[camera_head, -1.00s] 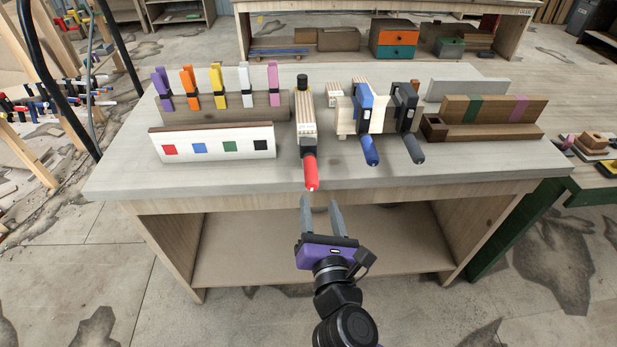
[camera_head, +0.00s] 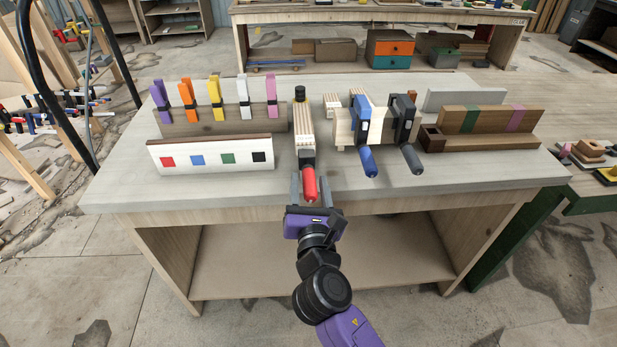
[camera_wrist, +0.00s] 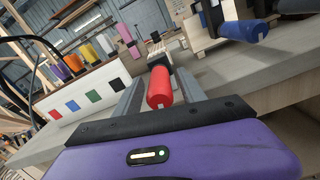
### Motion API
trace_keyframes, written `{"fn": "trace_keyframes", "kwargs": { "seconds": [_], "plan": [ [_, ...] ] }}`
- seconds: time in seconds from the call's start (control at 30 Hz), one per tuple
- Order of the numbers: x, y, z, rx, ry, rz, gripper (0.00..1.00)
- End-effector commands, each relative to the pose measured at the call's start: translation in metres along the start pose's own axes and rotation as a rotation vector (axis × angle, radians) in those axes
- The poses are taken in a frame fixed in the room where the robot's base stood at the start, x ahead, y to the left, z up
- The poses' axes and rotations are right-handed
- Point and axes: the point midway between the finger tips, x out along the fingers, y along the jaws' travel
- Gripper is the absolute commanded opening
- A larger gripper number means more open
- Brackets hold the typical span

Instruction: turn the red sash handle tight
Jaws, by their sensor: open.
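The red sash handle (camera_head: 309,185) points toward me over the front edge of the bench, at the near end of a pale laminated wood piece (camera_head: 304,130). My gripper (camera_head: 310,188) is open, with one finger on each side of the red handle. In the wrist view the red handle (camera_wrist: 160,88) lies between the two grey fingers (camera_wrist: 158,95), its round end toward the purple gripper body. A gap shows at the left finger; whether the right finger touches the handle I cannot tell.
A blue handle (camera_head: 368,162) and a dark grey handle (camera_head: 411,159) stick out to the right. A white board with coloured squares (camera_head: 212,156) stands to the left, before several coloured clamps (camera_head: 215,92). The bench top (camera_head: 120,180) is bare at front left.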

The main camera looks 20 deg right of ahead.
Motion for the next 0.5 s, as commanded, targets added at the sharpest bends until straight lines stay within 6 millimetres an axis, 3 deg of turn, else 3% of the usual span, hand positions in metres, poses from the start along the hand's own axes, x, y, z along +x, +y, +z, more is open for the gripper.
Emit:
{"fn": "trace_keyframes", "kwargs": {
  "seconds": [0.2,0.5],
  "plan": [
    [0.018,0.0,-0.001,0.0,0.001,0.0,0.48],
    [0.02,0.0,-0.001,0.0,0.001,0.0,0.46]
  ]
}}
